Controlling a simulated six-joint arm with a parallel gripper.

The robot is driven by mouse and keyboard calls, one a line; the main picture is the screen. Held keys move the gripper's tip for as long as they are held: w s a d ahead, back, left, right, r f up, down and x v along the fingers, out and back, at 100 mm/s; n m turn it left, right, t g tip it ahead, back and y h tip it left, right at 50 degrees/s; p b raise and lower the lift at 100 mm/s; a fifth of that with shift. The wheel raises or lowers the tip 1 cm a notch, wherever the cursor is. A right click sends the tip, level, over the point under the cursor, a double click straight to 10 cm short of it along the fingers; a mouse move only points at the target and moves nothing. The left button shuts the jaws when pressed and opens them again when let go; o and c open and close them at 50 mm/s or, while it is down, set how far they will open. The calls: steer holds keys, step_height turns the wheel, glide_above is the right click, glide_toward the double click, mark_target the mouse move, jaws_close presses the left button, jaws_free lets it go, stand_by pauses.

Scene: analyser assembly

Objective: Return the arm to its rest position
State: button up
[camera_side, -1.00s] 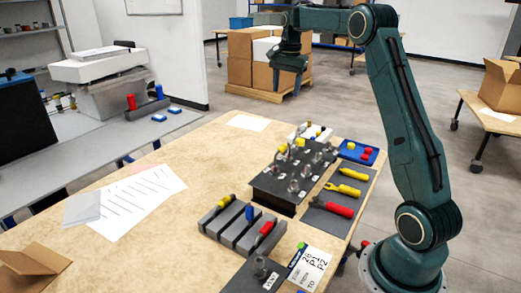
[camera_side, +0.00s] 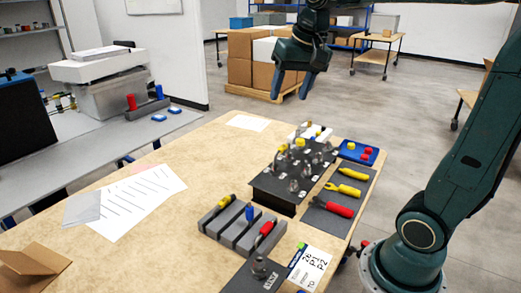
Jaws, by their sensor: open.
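My gripper (camera_side: 290,88) hangs near the top middle of the side view. Its two dark fingers point down and are spread apart with nothing between them. It appears above the far side of the wooden table (camera_side: 150,235), clear of every object. My arm's upper links run out of the top of the picture. The black analyser block (camera_side: 274,190), with several clear and yellow-topped fittings, stands on the table below the gripper.
A grey rack (camera_side: 232,240) holds tools with yellow, blue and red handles. Pliers and a red-handled tool lie on a dark mat (camera_side: 322,222). A blue tray (camera_side: 347,153) holds red and yellow pieces. Papers (camera_side: 145,205) lie at left; boxes (camera_side: 252,62) stand behind.

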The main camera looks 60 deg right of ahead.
steer(key=s+a+f+n, duration=0.2)
steer(key=s, duration=0.3)
steer(key=s+a+f+n+t, duration=0.1)
steer(key=s+a+f+n, duration=0.1)
steer(key=s, duration=0.3)
steer(key=s+a+f+n+t+y, duration=0.1)
steer(key=s+a+f+n, duration=0.2)
steer(key=s+a, duration=0.1)
steer(key=shift+s+a, duration=0.25)
steer(key=shift+s, duration=0.15)
